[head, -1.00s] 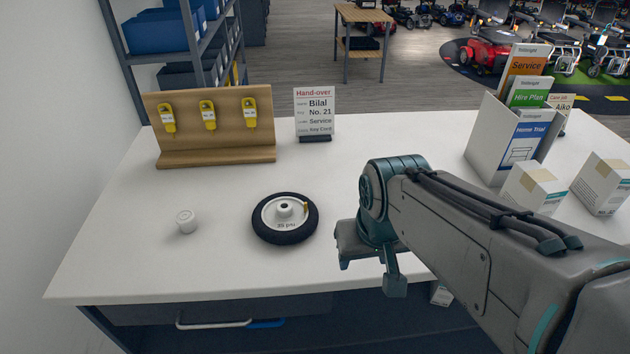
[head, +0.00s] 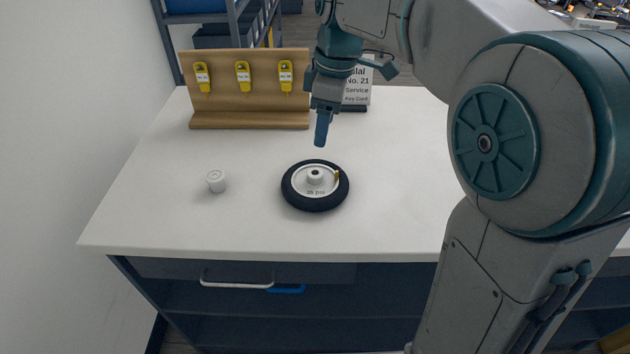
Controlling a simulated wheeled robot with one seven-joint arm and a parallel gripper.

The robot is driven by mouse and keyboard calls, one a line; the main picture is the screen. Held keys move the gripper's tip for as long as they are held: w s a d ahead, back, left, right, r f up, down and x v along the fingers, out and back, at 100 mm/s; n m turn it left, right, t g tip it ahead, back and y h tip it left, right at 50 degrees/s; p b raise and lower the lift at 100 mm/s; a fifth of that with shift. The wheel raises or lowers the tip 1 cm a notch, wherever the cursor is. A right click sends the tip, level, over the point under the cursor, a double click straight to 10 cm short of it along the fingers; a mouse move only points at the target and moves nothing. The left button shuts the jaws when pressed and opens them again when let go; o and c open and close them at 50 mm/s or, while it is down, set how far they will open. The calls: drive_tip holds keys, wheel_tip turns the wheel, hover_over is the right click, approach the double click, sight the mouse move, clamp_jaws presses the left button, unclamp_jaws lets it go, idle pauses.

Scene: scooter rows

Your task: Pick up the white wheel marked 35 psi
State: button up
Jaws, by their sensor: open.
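The wheel marked 35 psi (head: 303,190) lies flat on the white table. It has a white hub face, a black tyre, a raised centre boss and a small yellow piece at the right of its hub. My gripper (head: 322,130) points down above and behind the wheel, apart from it and empty. One finger shows clearly; the other is mostly hidden. The jaws are open.
A small white cap (head: 216,181) stands left of the wheel. A wooden board (head: 250,119) with several yellow tags stands at the back left. A hand-over sign (head: 358,86) is partly hidden behind my gripper.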

hover_over(320, 174)
wheel_tip(320, 174, down, 7)
drive_tip(key=shift+r, duration=0.1)
drive_tip(key=shift+w+a+f, duration=0.1)
drive_tip(key=shift+a+f, duration=0.1)
drive_tip(key=shift+f, duration=1.15)
drive_tip(key=shift+w+a+f, duration=0.1)
drive_tip(key=shift+a+f, duration=0.1)
drive_tip(key=shift+f, duration=1.1)
clamp_jaws()
